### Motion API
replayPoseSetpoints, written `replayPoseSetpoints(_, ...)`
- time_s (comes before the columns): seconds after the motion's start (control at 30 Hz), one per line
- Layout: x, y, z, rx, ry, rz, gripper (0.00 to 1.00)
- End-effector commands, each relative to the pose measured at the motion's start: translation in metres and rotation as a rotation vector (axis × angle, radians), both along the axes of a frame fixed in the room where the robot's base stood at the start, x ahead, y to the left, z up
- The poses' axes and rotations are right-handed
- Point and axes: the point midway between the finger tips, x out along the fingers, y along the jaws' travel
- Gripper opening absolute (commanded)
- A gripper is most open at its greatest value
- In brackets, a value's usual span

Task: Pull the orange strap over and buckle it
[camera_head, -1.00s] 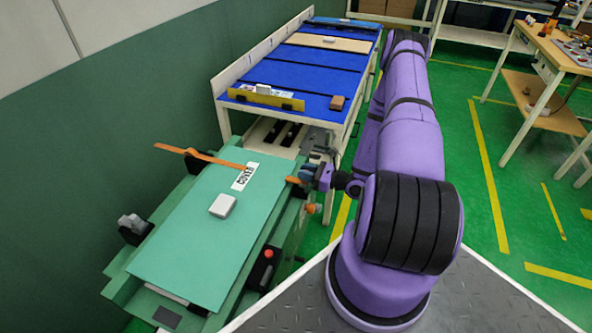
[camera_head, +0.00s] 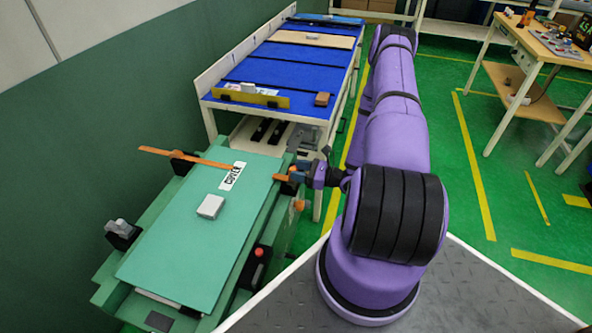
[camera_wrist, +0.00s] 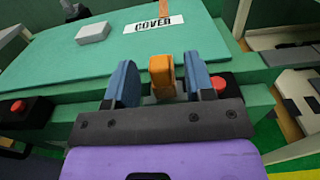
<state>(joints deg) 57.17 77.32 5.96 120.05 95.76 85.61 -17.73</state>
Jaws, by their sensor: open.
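The orange strap (camera_head: 185,157) reaches from beyond the far left edge of the green cover (camera_head: 170,255) to beside the white COVER label (camera_head: 232,176). Its left end sticks out past a black block. A separate short orange piece (camera_head: 281,177) is at the cover's right edge; it also shows in the wrist view (camera_wrist: 161,70). I cannot tell whether it is part of the buckle. My gripper (camera_head: 293,176) is at that piece. In the wrist view its blue fingers (camera_wrist: 160,83) are open on both sides of the orange piece, with gaps visible.
A pale grey block (camera_head: 210,206) lies on the cover. A red button (camera_head: 259,252) sits on the near right side of the green bench. A blue-topped rack (camera_head: 290,75) stands behind. A grey clip-like part (camera_head: 119,229) is at the left edge.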

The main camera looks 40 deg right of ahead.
Motion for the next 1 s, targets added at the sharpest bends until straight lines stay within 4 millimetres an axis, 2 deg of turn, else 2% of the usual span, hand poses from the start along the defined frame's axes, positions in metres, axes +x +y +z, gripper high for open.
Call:
replayPoseSetpoints(0.3, -0.052, -0.031, 0.0, -0.001, 0.001, -0.004, 0.49)
replayPoseSetpoints(0.5, -0.075, -0.043, 0.0, -0.001, 0.001, -0.003, 0.49)
replayPoseSetpoints(0.7, -0.083, -0.048, 0.0, 0.001, 0.0, -0.002, 0.49)
replayPoseSetpoints(1.0, -0.083, -0.048, 0.0, 0.001, 0.0, -0.002, 0.49)
